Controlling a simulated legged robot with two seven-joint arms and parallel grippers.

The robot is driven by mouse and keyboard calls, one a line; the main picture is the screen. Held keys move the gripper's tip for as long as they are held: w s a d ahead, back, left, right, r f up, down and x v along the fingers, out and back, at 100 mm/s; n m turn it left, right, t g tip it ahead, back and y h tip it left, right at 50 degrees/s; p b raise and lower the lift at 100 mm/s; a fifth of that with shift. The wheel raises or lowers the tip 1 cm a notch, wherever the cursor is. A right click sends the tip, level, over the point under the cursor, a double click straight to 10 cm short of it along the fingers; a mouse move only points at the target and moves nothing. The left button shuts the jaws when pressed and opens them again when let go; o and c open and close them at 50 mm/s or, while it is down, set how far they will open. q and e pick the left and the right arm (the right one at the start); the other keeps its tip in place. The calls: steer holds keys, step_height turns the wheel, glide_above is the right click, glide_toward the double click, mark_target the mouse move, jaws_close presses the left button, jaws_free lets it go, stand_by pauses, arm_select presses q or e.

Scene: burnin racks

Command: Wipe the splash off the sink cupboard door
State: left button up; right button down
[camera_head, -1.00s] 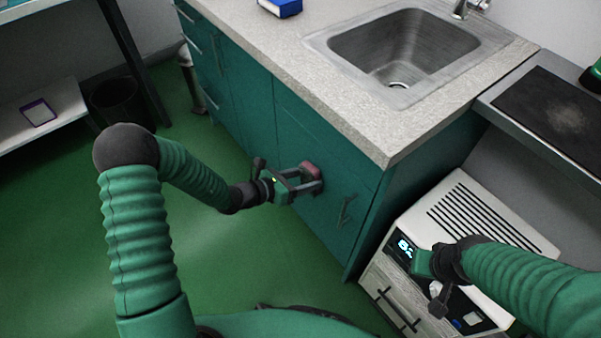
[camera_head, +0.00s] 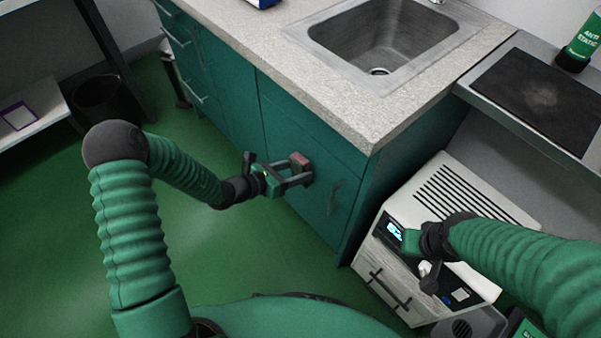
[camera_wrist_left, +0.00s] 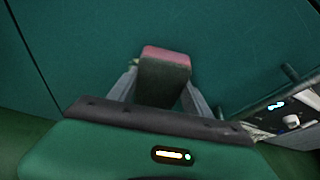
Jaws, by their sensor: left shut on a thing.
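The sink cupboard door (camera_head: 318,215) is dark green with a bar handle (camera_head: 333,197). It also fills much of the left wrist view (camera_wrist_left: 235,45). My left gripper (camera_head: 301,172) is shut on a small block-like sponge (camera_head: 299,159), pinkish red on one face and dark on the other. The sponge sits at the door, left of the handle; in the left wrist view the sponge (camera_wrist_left: 166,60) seems to touch the door. I cannot make out a splash; the sponge may hide it. My right gripper (camera_head: 432,278) hangs before the white device, its fingers unclear.
The white vented device (camera_head: 447,197) with a lit display stands right of the cupboard. The worktop (camera_head: 365,122) with the steel sink (camera_head: 385,40) overhangs the door. A dark mat (camera_head: 540,97) and green bottle (camera_head: 583,40) are at the right. Green floor lies open at left.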

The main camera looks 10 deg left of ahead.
arm_select(q)
steer(key=w+a, duration=0.1)
steer(key=a, duration=0.1)
steer(key=w+a, duration=0.1)
steer(key=w, duration=0.1)
steer(key=shift+a+p, duration=0.4)
steer(key=s+a+p, duration=0.2)
steer(key=s+a, duration=0.1)
steer(key=s, duration=0.2)
steer(key=shift+a, duration=0.35)
